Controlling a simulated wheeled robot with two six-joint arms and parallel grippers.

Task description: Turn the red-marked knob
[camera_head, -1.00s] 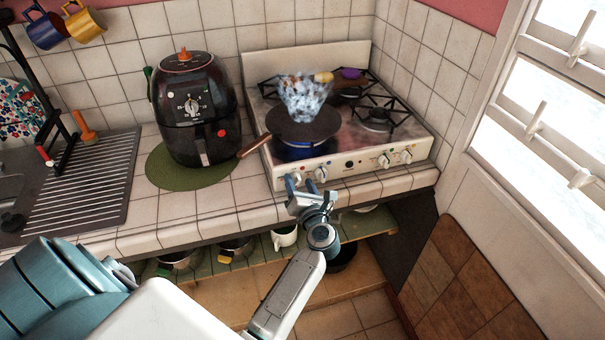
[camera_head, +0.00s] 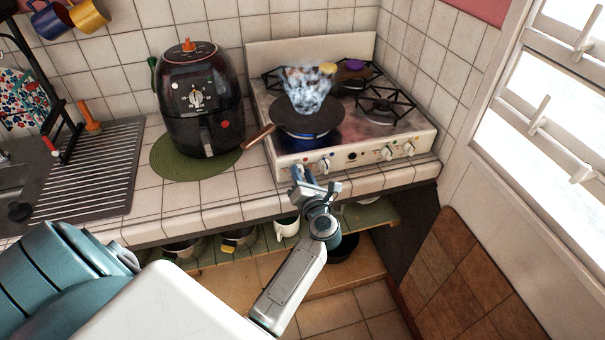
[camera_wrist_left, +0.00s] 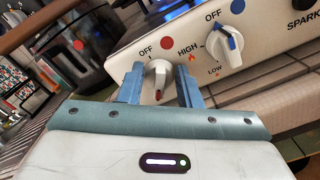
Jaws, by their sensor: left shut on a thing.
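The red-marked knob (camera_wrist_left: 158,83) is the white knob at the left end of the stove's front panel, below a red dot and the word OFF. Its red mark points downward in the left wrist view. My left gripper (camera_wrist_left: 160,84) has its blue fingers on both sides of this knob and is shut on it. In the head view my left gripper (camera_head: 302,176) is at the stove's front left and hides the knob. My right gripper is not in view.
A blue-marked knob (camera_wrist_left: 228,42) is close on the right. A smoking pan (camera_head: 307,117) stands on the stove (camera_head: 360,157), its handle reaching left. A black air fryer (camera_head: 199,105) stands left of it. A shelf with pots lies below the counter.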

